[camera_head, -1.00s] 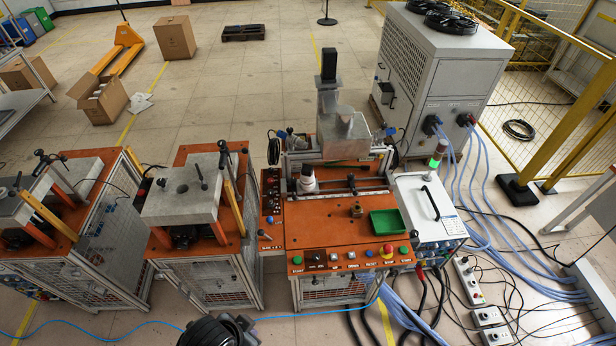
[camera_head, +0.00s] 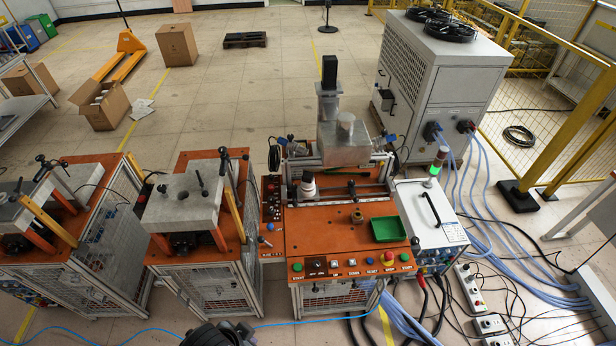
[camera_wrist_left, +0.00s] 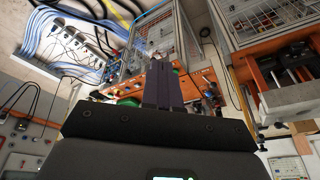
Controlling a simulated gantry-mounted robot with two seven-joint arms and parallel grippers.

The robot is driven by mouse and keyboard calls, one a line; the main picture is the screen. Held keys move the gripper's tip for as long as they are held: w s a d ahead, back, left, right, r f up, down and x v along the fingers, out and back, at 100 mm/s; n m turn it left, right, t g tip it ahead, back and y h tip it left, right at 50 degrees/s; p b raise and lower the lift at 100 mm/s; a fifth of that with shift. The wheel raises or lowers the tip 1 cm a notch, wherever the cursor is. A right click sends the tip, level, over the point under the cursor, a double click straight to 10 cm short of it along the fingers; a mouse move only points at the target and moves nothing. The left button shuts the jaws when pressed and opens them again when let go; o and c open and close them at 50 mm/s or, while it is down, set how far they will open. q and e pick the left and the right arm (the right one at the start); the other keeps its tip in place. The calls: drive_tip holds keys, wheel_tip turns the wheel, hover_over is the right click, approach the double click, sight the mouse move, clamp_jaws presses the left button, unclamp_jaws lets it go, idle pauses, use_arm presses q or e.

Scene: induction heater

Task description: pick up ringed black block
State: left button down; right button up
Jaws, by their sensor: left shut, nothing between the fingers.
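I cannot make out a clearly ringed black block in either view. On the orange worktable (camera_head: 330,235) in the head view stand a small white round piece with a dark base (camera_head: 308,184) at the left and a small brass-coloured piece (camera_head: 357,216) near the green tray (camera_head: 386,229). My left gripper (camera_wrist_left: 162,66) shows in the left wrist view with its dark fingers together and nothing between them. The worktable's buttoned edge lies beyond it there. My right gripper is in neither view.
Two orange-topped stands (camera_head: 180,250) (camera_head: 73,258) are left of the worktable. A white power box (camera_head: 430,222) stands right of it, with cables on the floor. A grey chiller (camera_head: 437,82) and yellow fence are behind at the right.

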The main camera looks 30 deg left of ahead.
use_arm(q)
drive_tip(key=shift+c, duration=2.2)
unclamp_jaws()
drive_tip(key=shift+w, duration=0.1)
